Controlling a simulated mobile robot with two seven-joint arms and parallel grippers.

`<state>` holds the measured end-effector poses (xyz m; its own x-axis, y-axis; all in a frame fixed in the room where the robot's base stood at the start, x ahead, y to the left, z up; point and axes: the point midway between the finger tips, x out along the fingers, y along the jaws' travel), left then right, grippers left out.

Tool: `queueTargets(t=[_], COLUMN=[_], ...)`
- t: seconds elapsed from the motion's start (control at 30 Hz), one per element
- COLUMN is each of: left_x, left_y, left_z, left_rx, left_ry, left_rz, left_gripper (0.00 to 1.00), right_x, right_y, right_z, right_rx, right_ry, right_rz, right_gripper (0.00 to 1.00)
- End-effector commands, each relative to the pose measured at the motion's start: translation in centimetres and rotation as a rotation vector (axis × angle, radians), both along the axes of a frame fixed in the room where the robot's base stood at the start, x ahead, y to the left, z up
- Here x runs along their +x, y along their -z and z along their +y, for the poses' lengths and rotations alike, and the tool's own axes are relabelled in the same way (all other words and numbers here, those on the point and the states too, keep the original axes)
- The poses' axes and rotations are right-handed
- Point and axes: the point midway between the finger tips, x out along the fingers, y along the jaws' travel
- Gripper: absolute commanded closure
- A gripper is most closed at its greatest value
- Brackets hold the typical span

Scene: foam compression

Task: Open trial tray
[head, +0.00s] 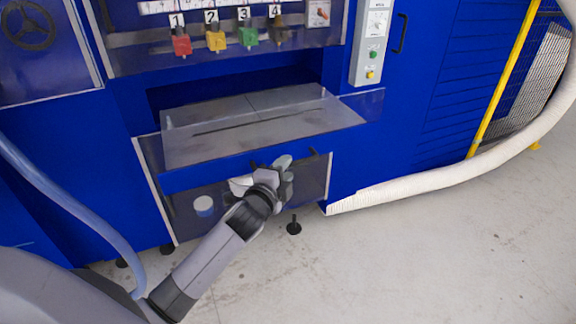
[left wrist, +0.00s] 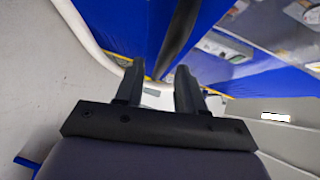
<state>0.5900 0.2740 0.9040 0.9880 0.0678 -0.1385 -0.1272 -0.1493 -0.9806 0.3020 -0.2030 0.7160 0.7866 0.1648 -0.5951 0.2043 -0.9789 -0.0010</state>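The trial tray looks to be the grey, see-through-topped tray (head: 262,126) that juts from the blue machine's opening, with a blue front edge. My left gripper (head: 284,163) is at the right part of that front edge, partly hiding it. In the left wrist view my left gripper (left wrist: 158,74) has its two fingers apart. A dark bar (left wrist: 182,28) runs down toward the gap between the fingertips. I cannot tell whether the fingers touch it. My right gripper is not in view.
Numbered coloured knobs (head: 215,40) sit above the opening. A control box (head: 374,42) is at the right. A thick white hose (head: 440,180) runs along the floor at the right. The grey floor (head: 430,260) in front is clear.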

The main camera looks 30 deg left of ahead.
Motion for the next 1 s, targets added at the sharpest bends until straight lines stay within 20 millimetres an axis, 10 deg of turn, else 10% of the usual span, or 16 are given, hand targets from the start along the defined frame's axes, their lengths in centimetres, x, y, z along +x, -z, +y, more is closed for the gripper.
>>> queueTargets(t=[0.33,1.0], left_x=[-3.6,-4.3], left_y=[-0.4,0.0], left_z=[-0.2,-0.4], left_rx=[0.001,-0.016], left_ry=[-0.001,0.001], left_rz=[0.001,0.011], left_gripper=[0.61,0.61], right_x=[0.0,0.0], right_y=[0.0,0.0], right_z=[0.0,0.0], right_rx=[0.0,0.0], right_ry=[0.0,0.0], right_rz=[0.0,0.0], right_gripper=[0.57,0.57])
